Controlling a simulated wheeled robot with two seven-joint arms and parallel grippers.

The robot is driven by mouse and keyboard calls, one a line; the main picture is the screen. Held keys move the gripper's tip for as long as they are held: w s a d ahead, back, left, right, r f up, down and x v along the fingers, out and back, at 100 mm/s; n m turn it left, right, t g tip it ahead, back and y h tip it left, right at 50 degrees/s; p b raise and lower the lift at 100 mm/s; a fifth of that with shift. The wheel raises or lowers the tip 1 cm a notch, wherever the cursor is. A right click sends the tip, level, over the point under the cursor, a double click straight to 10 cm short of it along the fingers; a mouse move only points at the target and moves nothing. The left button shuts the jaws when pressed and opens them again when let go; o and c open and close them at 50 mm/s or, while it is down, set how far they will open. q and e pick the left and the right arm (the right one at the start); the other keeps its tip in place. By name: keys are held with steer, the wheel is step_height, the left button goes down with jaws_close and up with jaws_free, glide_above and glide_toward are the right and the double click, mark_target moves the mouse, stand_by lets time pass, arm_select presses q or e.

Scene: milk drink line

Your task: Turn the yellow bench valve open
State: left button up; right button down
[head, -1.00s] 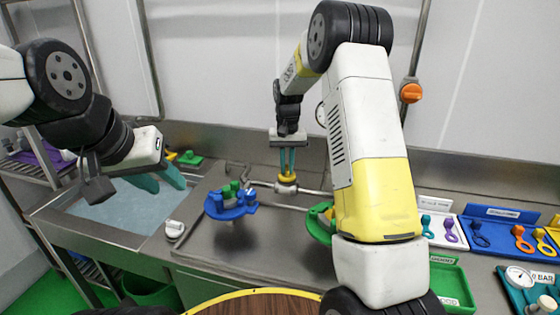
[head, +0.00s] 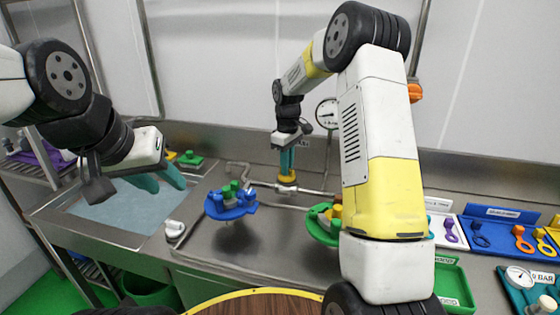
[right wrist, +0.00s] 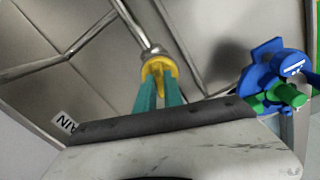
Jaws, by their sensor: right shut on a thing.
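The yellow bench valve (head: 287,177) sits on a metal pipe along the back of the steel bench. It also shows in the right wrist view (right wrist: 158,68), where its yellow handle is between the teal fingers. My right gripper (head: 287,163) reaches down from above and is shut on the valve handle; it fills the lower middle of the right wrist view (right wrist: 158,92). The fingers cover part of the handle. My left gripper (head: 160,181) hangs over the sink at the left, its teal fingers apart with nothing seen between them.
A blue fixture (head: 228,208) with green parts stands on the bench left of the valve. A green fixture (head: 322,232) is partly behind my right arm. A gauge (head: 326,114) is on the back wall. The sink (head: 105,215) lies left, tool trays (head: 500,213) right.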

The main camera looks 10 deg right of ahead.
steer(key=shift+n, duration=1.9)
steer(key=c, duration=1.5)
jaws_free()
steer(key=shift+o, duration=0.2)
step_height(320, 180, up, 8)
steer(key=shift+f, duration=0.2)
steer(key=shift+r, duration=0.15)
